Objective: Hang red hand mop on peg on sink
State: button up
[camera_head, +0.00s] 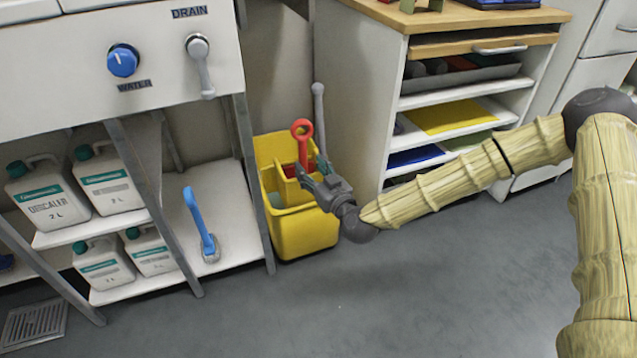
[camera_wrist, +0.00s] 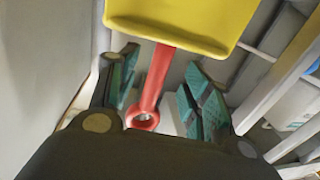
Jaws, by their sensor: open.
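The red hand mop (camera_head: 302,142) stands upright in the yellow mop bucket (camera_head: 303,232) beside the sink, its ringed handle end up. In the wrist view the red handle (camera_wrist: 155,80) and its ring lie between my open fingers, with a gap on both sides. My gripper (camera_head: 316,174) is at the bucket's right side, close to the handle, open and empty. The mop's lower part is hidden in the bucket. The sink (camera_head: 60,75) is at the left, with a blue water knob and a drain lever on its front. I cannot make out a peg on it.
A blue-handled brush (camera_head: 200,225) stands on the sink's lower shelf, with several white bottles (camera_head: 108,180) to its left. A grey-knobbed pole (camera_head: 319,115) rises behind the bucket. A shelf cabinet (camera_head: 355,75) stands close on the right. The front floor is clear.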

aim_at(306, 162)
jog(key=shift+b+x, duration=0.8)
jog(key=shift+x, duration=1.55)
grip_shut()
jog(key=shift+x, duration=0.9)
jog(key=shift+d+r, duration=0.15)
jog(key=shift+c, duration=0.2)
grip_release()
jog(key=shift+s+d, duration=0.1)
